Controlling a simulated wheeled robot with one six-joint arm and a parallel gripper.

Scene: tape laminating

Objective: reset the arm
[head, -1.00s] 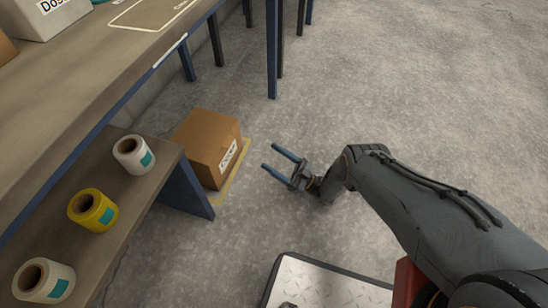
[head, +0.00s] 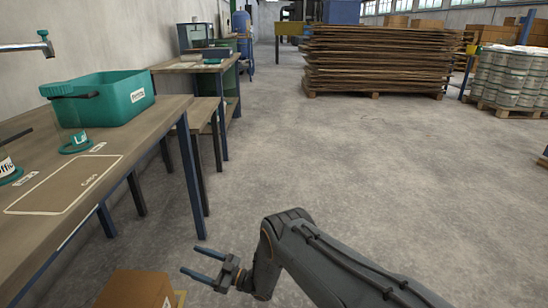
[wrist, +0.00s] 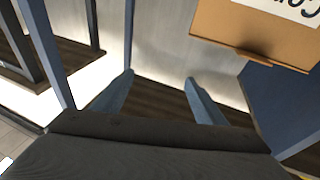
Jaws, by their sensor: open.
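My gripper (head: 203,267) is open with nothing between its two blue-grey fingers. In the head view it hangs low over the concrete floor, to the right of a cardboard box (head: 137,292) at the bottom edge. In the wrist view the open fingers (wrist: 160,82) point towards a pale wall and dark legs, and a labelled cardboard box (wrist: 255,35) shows at the upper right, apart from the fingers.
A long workbench (head: 115,185) runs along the left, with a green bin (head: 110,100) and a marked outline on it. Stacked sheets on a pallet (head: 375,60) stand at the back. Buckets (head: 508,75) stand at the far right. The floor (head: 370,160) between is clear.

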